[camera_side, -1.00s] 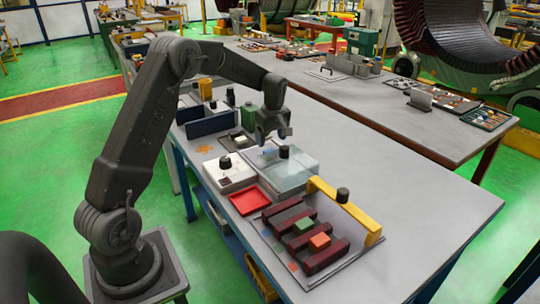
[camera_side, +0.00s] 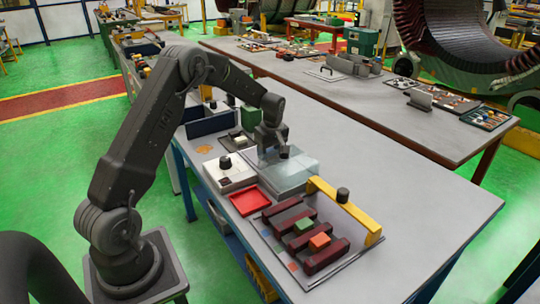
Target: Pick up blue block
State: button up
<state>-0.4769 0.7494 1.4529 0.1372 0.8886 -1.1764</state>
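My gripper (camera_side: 270,152) is low over the pale glassy box (camera_side: 288,180) in the middle of the near table. Its fingertips are at or just above the box top. The blue block is not clearly visible now; my gripper covers the spot where it showed earlier. I cannot tell whether the fingers are open, or whether they touch the block.
A white box with a black knob (camera_side: 238,179) stands left of the glassy box. A red tray (camera_side: 250,201) lies in front. Dark red bars hold a green block (camera_side: 304,226) and an orange block (camera_side: 320,241). A yellow handle (camera_side: 345,209) stands to the right.

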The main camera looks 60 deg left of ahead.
jog(key=c, duration=0.6)
